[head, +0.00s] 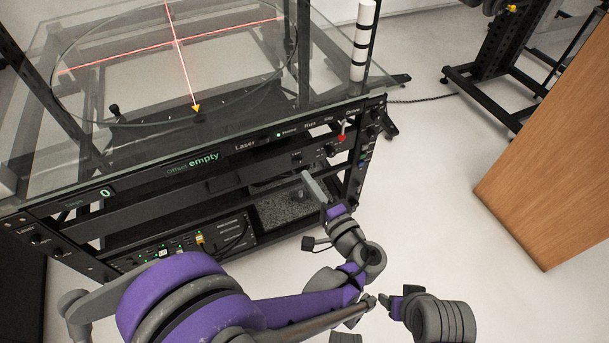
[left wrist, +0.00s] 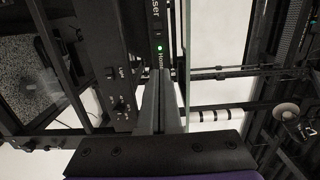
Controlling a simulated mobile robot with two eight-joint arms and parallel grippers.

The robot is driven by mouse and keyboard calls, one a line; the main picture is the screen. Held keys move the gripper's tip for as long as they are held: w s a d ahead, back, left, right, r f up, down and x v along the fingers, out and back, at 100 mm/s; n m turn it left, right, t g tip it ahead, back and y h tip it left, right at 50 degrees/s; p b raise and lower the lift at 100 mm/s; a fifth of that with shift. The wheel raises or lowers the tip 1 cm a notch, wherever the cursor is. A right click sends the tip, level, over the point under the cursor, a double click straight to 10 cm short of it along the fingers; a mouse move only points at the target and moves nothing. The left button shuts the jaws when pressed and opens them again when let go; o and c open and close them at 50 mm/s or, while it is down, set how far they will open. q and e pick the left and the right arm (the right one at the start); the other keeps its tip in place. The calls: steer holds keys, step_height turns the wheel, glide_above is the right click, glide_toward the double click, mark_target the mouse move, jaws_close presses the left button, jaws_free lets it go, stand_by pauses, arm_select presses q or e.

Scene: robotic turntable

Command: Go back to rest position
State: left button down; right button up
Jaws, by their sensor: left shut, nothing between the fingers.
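My left gripper (head: 305,176) is in front of the right part of the turntable's control panel (head: 225,158) in the head view. Its grey fingers are together with nothing between them. In the left wrist view the closed fingers (left wrist: 161,75) point at the panel (left wrist: 121,70), which appears turned on its side beyond them. I cannot tell whether the fingertips touch it. A red-tipped switch (head: 342,138) is on the panel, right of the fingers.
The round glass turntable (head: 235,55) has red laser lines across it and an orange marker (head: 196,108) at its front. A black and white banded post (head: 361,45) stands at its right. A wooden block (head: 555,165) stands at the right. Pale floor (head: 430,190) between is clear.

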stand_by(0.4)
arm_select(q)
steer(key=s+a+f+n+g+h, duration=0.1)
steer(key=s+a+f+n+g, duration=0.2)
steer(key=a, duration=0.5)
steer(key=s+a+f+n+g+h, duration=0.25)
steer(key=s+a+g, duration=0.25)
steer(key=a, duration=0.3)
steer(key=s+d+f+n+g+h, duration=0.1)
steer(key=s+f+n+h, duration=0.15)
steer(key=s, duration=0.55)
steer(key=s+f+n+g+h, duration=0.1)
steer(key=s+n+g+h, duration=0.2)
steer(key=s, duration=0.4)
step_height(320, 180, up, 24)
steer(key=w+t+h+p, duration=0.1)
steer(key=t+p, duration=0.1)
steer(key=p, duration=1.8)
steer(key=shift+w+d+p, duration=0.3)
steer(key=shift+w, duration=0.1)
arm_select(e)
step_height(320, 180, up, 24)
steer(key=w+t, duration=0.1)
steer(key=shift+w+f, duration=0.2)
arm_select(q)
steer(key=shift+s, duration=0.1)
arm_select(e)
steer(key=shift+s, duration=0.1)
